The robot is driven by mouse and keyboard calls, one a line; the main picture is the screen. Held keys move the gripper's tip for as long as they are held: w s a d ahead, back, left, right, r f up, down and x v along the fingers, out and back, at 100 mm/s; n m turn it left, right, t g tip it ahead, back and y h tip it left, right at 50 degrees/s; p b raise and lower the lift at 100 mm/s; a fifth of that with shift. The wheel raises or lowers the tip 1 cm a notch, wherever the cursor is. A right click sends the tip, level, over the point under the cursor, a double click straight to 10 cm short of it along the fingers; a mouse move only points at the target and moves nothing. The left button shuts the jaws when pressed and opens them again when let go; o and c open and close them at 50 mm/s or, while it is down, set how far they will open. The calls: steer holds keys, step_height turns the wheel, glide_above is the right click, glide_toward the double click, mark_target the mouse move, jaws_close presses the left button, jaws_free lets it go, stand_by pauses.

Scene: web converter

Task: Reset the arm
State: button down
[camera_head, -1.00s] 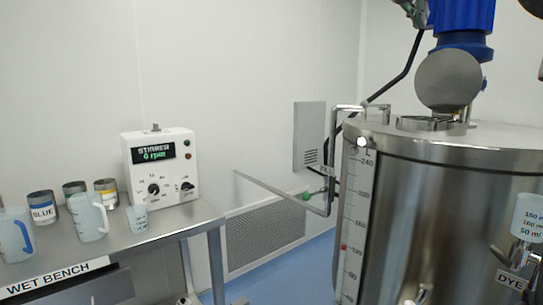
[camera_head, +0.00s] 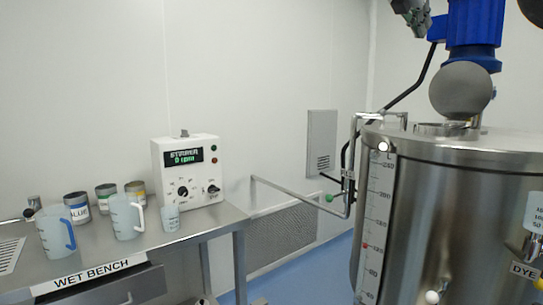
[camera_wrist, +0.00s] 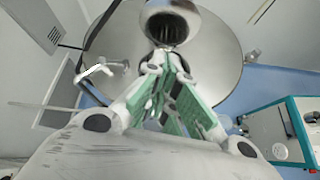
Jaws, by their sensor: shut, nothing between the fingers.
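My gripper (camera_wrist: 172,62) shows in the wrist view with its green-padded fingers brought together at the tips and nothing between them. The steel tank's round top (camera_wrist: 220,60) lies beyond the fingers, with a shiny round fitting at the top of that view. In the head view the tank (camera_head: 450,215) stands at the right, with a level scale marked in numbers on its side. A dark grey part at the top edge of the head view may be my gripper. I cannot make out its fingers there.
A steel wet bench (camera_head: 200,222) at left holds a stirrer box (camera_head: 186,172) reading 0 rpm, several tins and several plastic jugs (camera_head: 126,216). A bent pipe (camera_head: 300,195) runs beside the tank. Blue floor shows between bench and tank.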

step_height(320, 180, down, 9)
steer(key=w+a+m+y, duration=0.2)
steer(key=w+a+m, duration=0.1)
steer(key=m, duration=0.2)
steer(key=s+f+m+g+y, duration=0.2)
steer(key=s+f+m+y, duration=0.35)
steer(key=f, duration=0.85)
steer(key=s+f+m+y, duration=0.1)
steer(key=s+f+m, duration=0.5)
steer(key=s+f, duration=0.4)
steer(key=s+d+f+m+g, duration=0.1)
steer(key=s+f+m, duration=0.6)
steer(key=s, duration=1)
step_height(320, 180, down, 3)
steer(key=shift+s+d+f+y, duration=0.15)
steer(key=shift+d+f+y, duration=0.1)
steer(key=shift+y, duration=0.1)
